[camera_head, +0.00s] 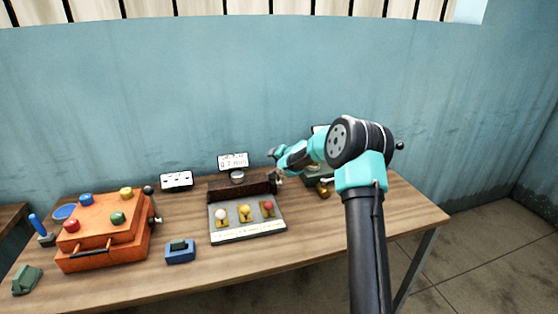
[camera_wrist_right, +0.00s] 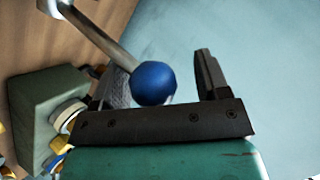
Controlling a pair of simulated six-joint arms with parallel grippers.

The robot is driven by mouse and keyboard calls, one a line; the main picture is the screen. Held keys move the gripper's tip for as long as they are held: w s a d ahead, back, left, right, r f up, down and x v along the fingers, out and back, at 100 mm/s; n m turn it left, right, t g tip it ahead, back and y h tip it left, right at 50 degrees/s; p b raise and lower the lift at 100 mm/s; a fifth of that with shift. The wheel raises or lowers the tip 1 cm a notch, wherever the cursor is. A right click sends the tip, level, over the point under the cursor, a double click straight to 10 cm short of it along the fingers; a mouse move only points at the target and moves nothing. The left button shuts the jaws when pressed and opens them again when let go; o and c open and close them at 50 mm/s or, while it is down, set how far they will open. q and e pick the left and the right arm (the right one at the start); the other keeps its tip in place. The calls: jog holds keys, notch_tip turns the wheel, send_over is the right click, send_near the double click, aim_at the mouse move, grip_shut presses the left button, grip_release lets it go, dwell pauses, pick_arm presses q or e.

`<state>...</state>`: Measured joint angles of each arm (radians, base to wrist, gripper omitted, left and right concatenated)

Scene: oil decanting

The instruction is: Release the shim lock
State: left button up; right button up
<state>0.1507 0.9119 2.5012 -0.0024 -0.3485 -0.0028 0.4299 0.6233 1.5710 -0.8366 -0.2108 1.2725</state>
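In the head view my right arm reaches over the table, and its gripper (camera_head: 274,154) is above the right end of a dark brown bar behind a grey panel. In the right wrist view a blue ball knob (camera_wrist_right: 153,83) on a metal lever (camera_wrist_right: 100,37) is in front of my right gripper (camera_wrist_right: 165,88). The gripper is open, with the ball nearer its left finger and a gap to its right finger. I cannot tell whether the ball touches the left finger. No part is clearly marked as the shim lock. My left gripper is out of view.
The grey panel (camera_head: 234,228) carries white, yellow and red knobs, with the brown bar (camera_head: 240,190) behind. A sign (camera_head: 233,162) stands behind it. An orange box (camera_head: 103,240) and a blue block (camera_head: 180,252) lie left. A green box (camera_wrist_right: 40,112) is beside the lever.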

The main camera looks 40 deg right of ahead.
jog(key=shift+s+a+f, duration=0.1)
jog(key=shift+a+f, duration=0.05)
jog(key=shift+a, duration=0.05)
jog(key=d+v, duration=0.1)
jog(key=v, duration=1.6)
jog(key=shift+a+r, duration=0.25)
jog(key=shift+a, duration=0.05)
jog(key=shift+s, duration=0.1)
jog(key=shift+a+f, duration=0.1)
jog(key=shift+c, duration=1.3)
jog(key=shift+s+a+f+m, duration=0.15)
jog(key=shift+a+f+m, duration=0.05)
jog(key=shift+m, duration=0.2)
jog(key=shift+c, duration=0.7)
jog(key=s+f+m, duration=0.1)
jog(key=m, duration=0.1)
jog(key=s+a+f+m+t, duration=0.1)
jog(key=m, duration=0.1)
jog(key=s+a+f+m+t+h, duration=0.1)
jog(key=s+f+m, duration=0.1)
jog(key=shift+s+a+m, duration=0.1)
jog(key=shift+a+m, duration=0.15)
jog(key=shift+m, duration=0.15)
jog(key=c, duration=0.8)
jog(key=shift+s+f+m+h, duration=0.3)
jog(key=shift+s+m+h, duration=0.15)
jog(key=shift+m, duration=0.15)
grip_shut()
